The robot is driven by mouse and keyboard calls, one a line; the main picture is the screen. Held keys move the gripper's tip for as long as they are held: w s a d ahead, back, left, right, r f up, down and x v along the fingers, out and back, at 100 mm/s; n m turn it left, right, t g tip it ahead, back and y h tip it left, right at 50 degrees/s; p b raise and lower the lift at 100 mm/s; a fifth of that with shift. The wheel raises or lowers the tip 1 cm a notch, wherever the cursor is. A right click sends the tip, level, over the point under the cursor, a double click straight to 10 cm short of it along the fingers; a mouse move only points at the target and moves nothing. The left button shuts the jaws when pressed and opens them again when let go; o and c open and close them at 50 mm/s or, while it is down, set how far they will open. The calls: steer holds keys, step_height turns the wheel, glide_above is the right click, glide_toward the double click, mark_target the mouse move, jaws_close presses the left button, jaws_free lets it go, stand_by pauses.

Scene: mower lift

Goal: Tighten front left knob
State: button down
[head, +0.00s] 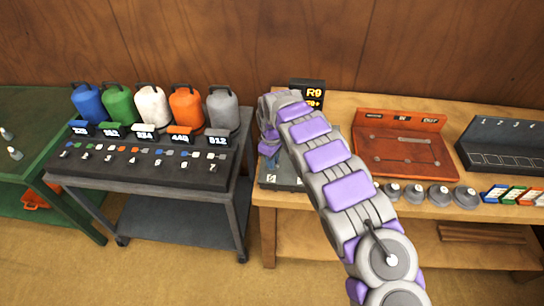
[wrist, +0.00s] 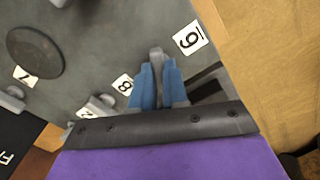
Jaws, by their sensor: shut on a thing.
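In the wrist view, the blue fingers of my gripper (wrist: 157,72) are closed on a small grey knob (wrist: 156,52) that sticks out between them. The knob is on a grey plate (wrist: 95,40) with white number labels beside it. A round dark disc (wrist: 35,52) and smaller grey knobs (wrist: 97,105) are on the same plate. In the head view, the grey plate (head: 285,178) sits at the left end of a wooden bench, mostly hidden by my arm. My gripper is hidden there, so which corner the knob is at is unclear.
A dark sign reading R9 (head: 312,92) stands behind the plate. To the right are an orange tray (head: 400,118), a dark numbered rack (head: 505,135) and several grey round parts (head: 440,195).

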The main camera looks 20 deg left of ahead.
steer(key=m+p, duration=0.2)
steer(key=m, duration=0.4)
steer(key=shift+r+m, duration=0.15)
steer(key=shift+m, duration=0.15)
steer(key=m+p, duration=0.1)
steer(key=m, duration=0.4)
steer(key=shift+w+m, duration=0.1)
steer(key=shift+m, duration=0.3)
steer(key=c, duration=1.1)
jaws_free()
steer(key=shift+a, duration=0.1)
steer(key=shift+c, duration=0.2)
step_height(320, 180, up, 17)
steer(key=p, duration=0.1)
steer(key=shift+p, duration=0.3)
